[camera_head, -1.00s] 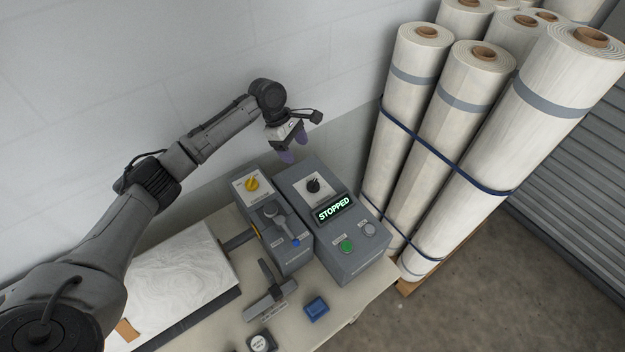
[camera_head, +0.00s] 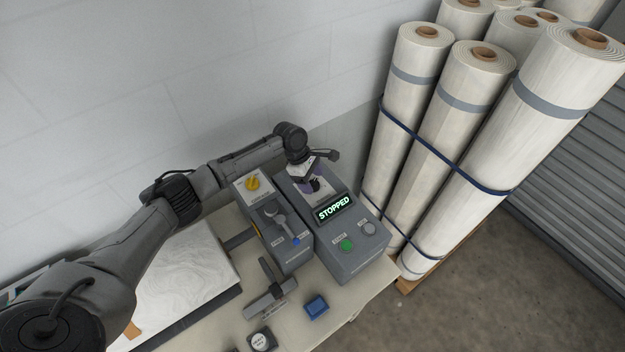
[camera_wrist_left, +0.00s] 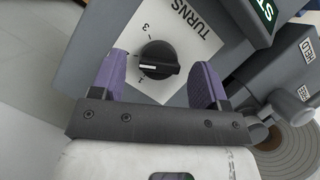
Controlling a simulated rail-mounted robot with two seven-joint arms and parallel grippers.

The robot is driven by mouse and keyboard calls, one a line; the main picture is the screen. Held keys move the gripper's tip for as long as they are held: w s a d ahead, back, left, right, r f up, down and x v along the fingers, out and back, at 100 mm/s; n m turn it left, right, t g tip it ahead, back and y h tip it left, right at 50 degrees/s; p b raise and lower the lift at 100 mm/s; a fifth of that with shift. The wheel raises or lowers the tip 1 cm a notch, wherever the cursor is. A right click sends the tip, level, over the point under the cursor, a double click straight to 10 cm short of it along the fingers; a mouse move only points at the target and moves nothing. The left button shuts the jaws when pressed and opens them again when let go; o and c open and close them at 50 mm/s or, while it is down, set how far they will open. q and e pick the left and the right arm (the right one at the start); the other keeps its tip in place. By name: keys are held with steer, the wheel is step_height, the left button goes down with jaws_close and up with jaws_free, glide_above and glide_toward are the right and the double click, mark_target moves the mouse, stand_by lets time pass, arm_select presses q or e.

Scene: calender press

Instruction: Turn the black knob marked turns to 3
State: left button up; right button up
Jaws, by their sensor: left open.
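The black knob (camera_wrist_left: 158,60) sits on a white plate marked TURNS (camera_wrist_left: 180,30) in the left wrist view. A 3 shows on the plate's upper left, with other small marks nearby that are hard to read. The knob's white pointer line lies nearly level, towards the left of that view. My left gripper (camera_wrist_left: 158,78) is open, with its purple fingers on either side of the knob and apart from it. In the head view the left gripper (camera_head: 308,186) is over the knob (camera_head: 315,184) and partly hides its plate. My right gripper is not in view.
The grey control box (camera_head: 352,262) has a display (camera_head: 335,208) reading STOPPED, a green button (camera_head: 346,245) and a grey button (camera_head: 369,228). A second box with a yellow knob (camera_head: 253,183) and a lever (camera_head: 277,218) stands beside it. Wrapped rolls (camera_head: 400,130) stand to the right.

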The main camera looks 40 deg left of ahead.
arm_select(q)
steer(key=shift+d+f, duration=0.15)
steer(key=shift+f, duration=0.25)
steer(key=shift+c, duration=0.3)
